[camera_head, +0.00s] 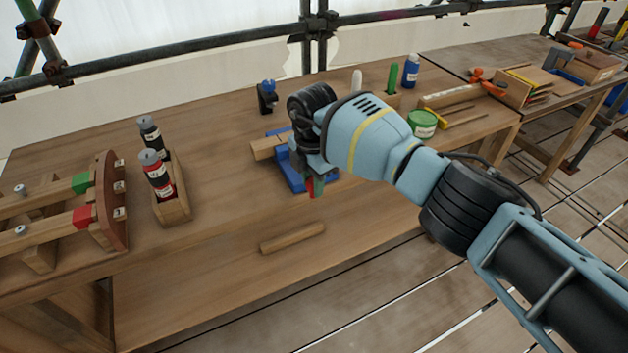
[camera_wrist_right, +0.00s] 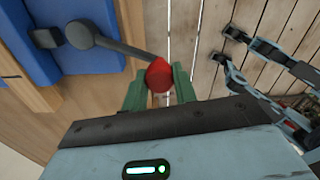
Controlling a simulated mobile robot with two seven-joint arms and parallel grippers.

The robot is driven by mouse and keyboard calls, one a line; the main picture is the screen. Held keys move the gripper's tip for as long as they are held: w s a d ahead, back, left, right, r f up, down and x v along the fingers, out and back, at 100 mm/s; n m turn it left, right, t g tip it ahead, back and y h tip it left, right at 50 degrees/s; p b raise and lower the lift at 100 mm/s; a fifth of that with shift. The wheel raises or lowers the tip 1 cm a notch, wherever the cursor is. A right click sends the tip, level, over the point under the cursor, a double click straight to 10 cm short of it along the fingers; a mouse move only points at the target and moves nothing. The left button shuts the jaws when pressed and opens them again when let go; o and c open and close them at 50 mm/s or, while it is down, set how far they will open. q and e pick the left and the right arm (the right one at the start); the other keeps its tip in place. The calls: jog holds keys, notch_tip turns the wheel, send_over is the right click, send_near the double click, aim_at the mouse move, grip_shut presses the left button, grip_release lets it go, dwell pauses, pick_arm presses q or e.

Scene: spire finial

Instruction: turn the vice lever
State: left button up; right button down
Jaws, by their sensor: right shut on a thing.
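The blue vice (camera_head: 287,178) stands near the front edge of the bench, partly hidden behind my right gripper (camera_head: 314,186). It also shows at the upper left of the wrist view (camera_wrist_right: 90,14). Its dark grey lever (camera_wrist_right: 120,45) runs from a round hub to a red knob (camera_wrist_right: 158,76). The green fingers of my right gripper (camera_wrist_right: 160,92) are shut on the red knob, one on each side. A wooden piece (camera_head: 266,147) sits at the vice's left side. I do not see my left gripper in the head view.
A loose wooden bar (camera_head: 292,238) lies in front of the vice. A wooden holder with bottles (camera_head: 172,204) and a rack with red and green blocks (camera_head: 108,200) stand left. A green tub (camera_head: 422,124) is right. Scaffold tubes run behind the bench.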

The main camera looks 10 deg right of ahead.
pick_arm(q)
jog(key=shift+w+r, duration=0.1)
jog(key=shift+w, duration=0.05)
pick_arm(e)
jog(key=c, duration=1.1)
grip_release()
pick_arm(q)
jog(key=shift+w+r, duration=0.2)
pick_arm(e)
jog(key=shift+r, duration=3.95)
pick_arm(q)
jog(key=shift+a, duration=0.1)
pick_arm(e)
jog(key=shift+f, duration=0.1)
